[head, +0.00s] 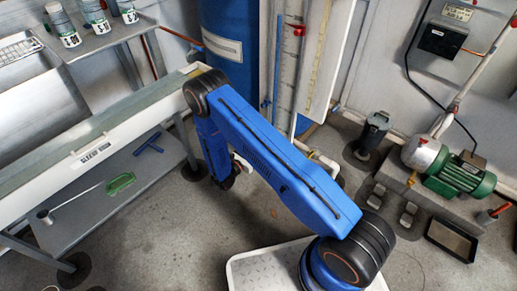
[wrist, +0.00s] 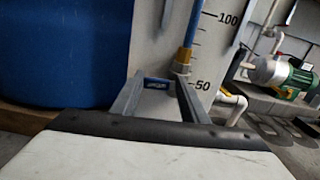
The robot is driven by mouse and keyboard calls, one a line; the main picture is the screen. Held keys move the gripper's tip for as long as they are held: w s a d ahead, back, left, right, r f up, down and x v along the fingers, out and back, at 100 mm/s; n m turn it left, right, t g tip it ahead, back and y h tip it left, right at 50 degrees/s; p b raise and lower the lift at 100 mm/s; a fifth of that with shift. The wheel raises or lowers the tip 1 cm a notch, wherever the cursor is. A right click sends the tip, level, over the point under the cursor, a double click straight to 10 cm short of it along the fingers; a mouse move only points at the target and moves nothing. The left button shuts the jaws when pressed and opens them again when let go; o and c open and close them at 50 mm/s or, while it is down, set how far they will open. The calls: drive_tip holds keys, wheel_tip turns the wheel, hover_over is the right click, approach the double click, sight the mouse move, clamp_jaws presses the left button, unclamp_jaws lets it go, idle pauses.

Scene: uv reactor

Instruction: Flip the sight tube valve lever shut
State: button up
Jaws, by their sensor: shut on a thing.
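In the wrist view my gripper (wrist: 156,84) reaches forward with its two grey fingers angled towards each other. A small blue piece (wrist: 157,84), which looks like the valve lever, shows between the fingertips, and the gripper is shut on it. The lever's exact angle is hard to tell. Just behind, to the right, a brass fitting (wrist: 182,68) sits at the foot of the blue sight tube (wrist: 193,35). The tube runs up a pale board (wrist: 213,50) marked 50 and 100. In the head view the tube (head: 278,65) stands beyond my arm; my fingertips and the lever are hidden.
A large blue tank (head: 228,70) stands left of the board. White pipe (wrist: 232,102) runs close to my gripper's right. A green pump (head: 460,175) sits on a plinth at right. A metal bench (head: 90,145) stands at left. Open floor (head: 190,235) lies in front.

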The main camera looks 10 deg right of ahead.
drive_tip(key=shift+r+m, duration=0.1)
drive_tip(key=shift+m, duration=0.3)
drive_tip(key=o, duration=1.1)
drive_tip(key=shift+c, duration=0.2)
drive_tip(key=shift+s+a, duration=0.1)
drive_tip(key=v, duration=1.7)
drive_tip(key=shift+s+a, duration=0.1)
